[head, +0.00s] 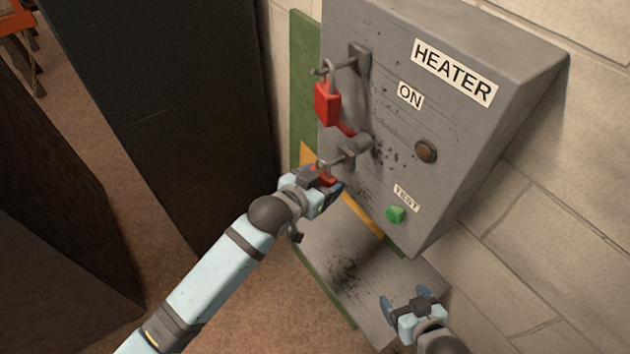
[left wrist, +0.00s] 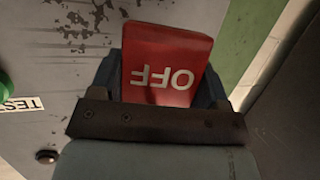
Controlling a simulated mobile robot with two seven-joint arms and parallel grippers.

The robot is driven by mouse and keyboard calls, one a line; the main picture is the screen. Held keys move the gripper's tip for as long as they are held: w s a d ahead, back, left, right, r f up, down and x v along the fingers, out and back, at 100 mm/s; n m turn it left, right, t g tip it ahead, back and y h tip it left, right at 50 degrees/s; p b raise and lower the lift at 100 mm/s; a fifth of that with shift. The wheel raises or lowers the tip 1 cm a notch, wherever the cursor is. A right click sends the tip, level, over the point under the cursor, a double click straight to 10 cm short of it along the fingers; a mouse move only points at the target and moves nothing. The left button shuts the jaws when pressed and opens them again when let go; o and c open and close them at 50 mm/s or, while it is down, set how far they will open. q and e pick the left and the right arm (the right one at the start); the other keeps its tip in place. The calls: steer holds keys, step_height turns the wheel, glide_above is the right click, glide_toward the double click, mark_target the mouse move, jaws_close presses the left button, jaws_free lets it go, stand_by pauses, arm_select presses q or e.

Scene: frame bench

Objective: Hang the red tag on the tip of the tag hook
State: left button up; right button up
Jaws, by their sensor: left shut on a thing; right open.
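The red tag (left wrist: 168,65), with OFF in white letters that read upside down, is between the fingers of my left gripper in the left wrist view. In the head view my left gripper (head: 326,184) is shut on it, and only a little red shows. I cannot tell whether the tag touches the rod. My right gripper (head: 405,299) is open and empty at the lower right, below the box.
The grey heater box (head: 455,135) is on the block wall. A red padlock (head: 327,104) hangs from an upper bracket (head: 358,66), above my left gripper. A green TEST button (head: 395,214) and a brown round knob (head: 426,151) are on the box face. A dark panel (head: 165,95) stands to the left.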

arm_select(q)
steer(key=shift+d+f, duration=0.1)
steer(key=shift+d, duration=0.3)
arm_select(e)
steer(key=shift+d+f, duration=0.1)
steer(key=shift+f, duration=0.05)
arm_select(q)
steer(key=o, duration=1)
